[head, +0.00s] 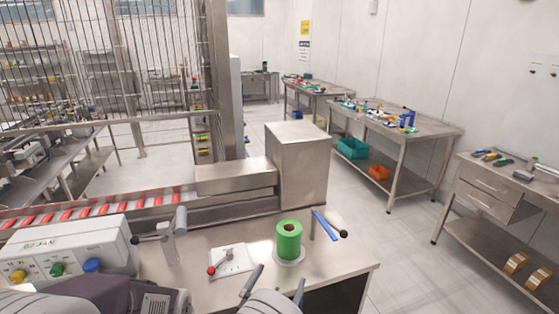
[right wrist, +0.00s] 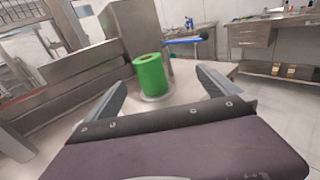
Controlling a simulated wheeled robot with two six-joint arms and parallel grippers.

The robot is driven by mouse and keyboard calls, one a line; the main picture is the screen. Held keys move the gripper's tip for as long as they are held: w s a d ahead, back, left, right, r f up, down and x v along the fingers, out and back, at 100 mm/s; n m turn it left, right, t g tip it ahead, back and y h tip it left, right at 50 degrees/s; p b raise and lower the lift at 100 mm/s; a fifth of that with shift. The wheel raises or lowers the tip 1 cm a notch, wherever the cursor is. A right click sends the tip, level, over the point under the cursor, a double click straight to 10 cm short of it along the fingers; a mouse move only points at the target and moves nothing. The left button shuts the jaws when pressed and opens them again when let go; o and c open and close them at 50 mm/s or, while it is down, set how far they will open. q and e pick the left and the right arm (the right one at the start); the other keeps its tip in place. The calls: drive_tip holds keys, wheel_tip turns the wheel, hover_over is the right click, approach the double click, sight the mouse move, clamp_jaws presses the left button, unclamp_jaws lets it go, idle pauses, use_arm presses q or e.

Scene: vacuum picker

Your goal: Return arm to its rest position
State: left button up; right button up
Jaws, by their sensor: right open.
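My right gripper (head: 279,275) is at the bottom of the head view, its two grey fingers spread apart with nothing between the tips. In the right wrist view the gripper (right wrist: 160,80) is open too. A green roll (head: 289,242) stands upright on a round pale base on the steel bench. In the right wrist view the green roll (right wrist: 151,75) appears beyond the fingers, framed in the gap. I cannot tell exactly how far the fingers are from it.
On the bench (head: 345,275) are a blue lever (head: 326,226) with a black knob, a white plate (head: 238,263) with a red-knobbed lever, and a control box (head: 70,249). A conveyor (head: 85,211) and steel housing (head: 302,165) stand behind. Open floor lies at right.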

drive_tip(key=w+d+r+m+g+h, duration=0.1)
drive_tip(key=w+d+r+m+h, duration=0.25)
drive_tip(key=d, duration=0.45)
drive_tip(key=s+d+r+m+g+h, duration=0.2)
drive_tip(key=d+m+g, duration=0.2)
drive_tip(key=d, duration=0.5)
drive_tip(key=s+d+r+m+g+h, duration=0.1)
drive_tip(key=s+d+m+g+h, duration=0.2)
drive_tip(key=d, duration=0.6)
drive_tip(key=s+d+f+m+g+y, duration=0.2)
drive_tip(key=s+f+m+g+y, duration=0.25)
drive_tip(key=s+m, duration=0.35)
drive_tip(key=s+d+f+m+g+y, duration=0.35)
drive_tip(key=s+m+g, duration=0.2)
drive_tip(key=s, duration=0.45)
use_arm(q)
drive_tip(key=shift+w+d+f, duration=0.1)
drive_tip(key=shift+w+d, duration=0.1)
drive_tip(key=shift+w, duration=0.3)
use_arm(e)
drive_tip(key=w+a+f+m+t+y, duration=0.1)
drive_tip(key=a+f+m+y, duration=0.1)
drive_tip(key=a, duration=0.4)
drive_tip(key=w+a+f+m+t+y, duration=0.1)
drive_tip(key=a+f+m+y, duration=0.1)
drive_tip(key=a+m+y, duration=0.3)
drive_tip(key=shift+w+a+m+t, duration=0.35)
drive_tip(key=shift+a+m+t, duration=0.05)
drive_tip(key=shift+a, duration=0.6)
